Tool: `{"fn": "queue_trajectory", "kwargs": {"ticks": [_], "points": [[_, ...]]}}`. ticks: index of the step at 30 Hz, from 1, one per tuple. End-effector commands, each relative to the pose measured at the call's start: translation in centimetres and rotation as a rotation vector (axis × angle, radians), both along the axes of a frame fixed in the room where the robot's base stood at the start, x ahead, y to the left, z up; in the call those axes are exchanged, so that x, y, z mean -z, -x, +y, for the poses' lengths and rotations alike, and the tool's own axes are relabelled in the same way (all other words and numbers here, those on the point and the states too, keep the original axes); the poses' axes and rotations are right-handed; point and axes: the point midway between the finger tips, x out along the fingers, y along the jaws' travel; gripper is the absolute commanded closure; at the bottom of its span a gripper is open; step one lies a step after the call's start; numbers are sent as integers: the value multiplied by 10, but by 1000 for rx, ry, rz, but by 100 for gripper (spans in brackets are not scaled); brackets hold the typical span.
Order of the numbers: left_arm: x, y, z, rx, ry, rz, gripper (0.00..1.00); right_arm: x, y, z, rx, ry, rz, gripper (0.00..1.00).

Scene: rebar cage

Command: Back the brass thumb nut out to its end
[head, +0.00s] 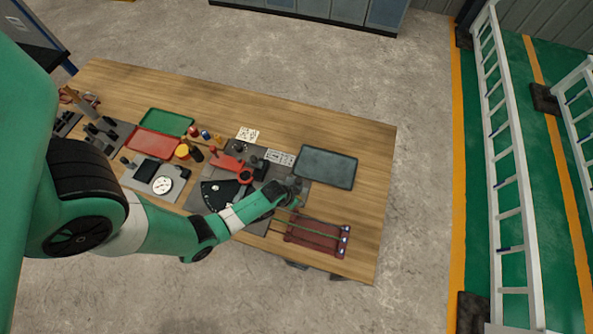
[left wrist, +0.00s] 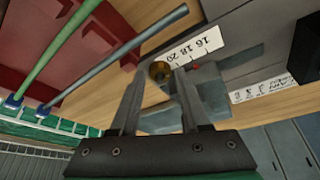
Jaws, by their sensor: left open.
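The brass thumb nut (left wrist: 160,72) shows in the left wrist view as a small dark-gold round piece. It lies just beyond the gap between the fingertips, beside a white scale strip (left wrist: 195,46) marked 16, 18 and 20. My left gripper (left wrist: 158,80) is open, its two fingers apart with nothing held between them. Whether a finger touches the nut I cannot tell. In the head view my left gripper (head: 293,187) is over the right part of the bench; the nut cannot be made out there. My right gripper is in neither view.
A dark red fixture (head: 318,234) with long rods stands just right of my gripper; its green and grey rods (left wrist: 125,52) pass close in the wrist view. A dark tray (head: 327,167) lies behind. A red tool (head: 228,163) and dark plate lie left. The bench's right end is clear.

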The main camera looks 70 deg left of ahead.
Motion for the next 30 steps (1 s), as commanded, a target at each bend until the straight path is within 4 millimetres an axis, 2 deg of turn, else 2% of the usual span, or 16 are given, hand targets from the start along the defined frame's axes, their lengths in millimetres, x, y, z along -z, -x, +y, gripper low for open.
{"fn": "queue_trajectory", "kwargs": {"ticks": [9, 11, 17, 30], "points": [[4, -2, 1, 0, -1, -2, 54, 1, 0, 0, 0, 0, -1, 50], [4, -2, 1, 0, -1, -2, 63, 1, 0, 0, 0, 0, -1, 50], [4, -2, 1, 0, 0, -1, 99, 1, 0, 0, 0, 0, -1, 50], [4, -2, 0, -34, 0, 1, 100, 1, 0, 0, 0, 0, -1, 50]]}}
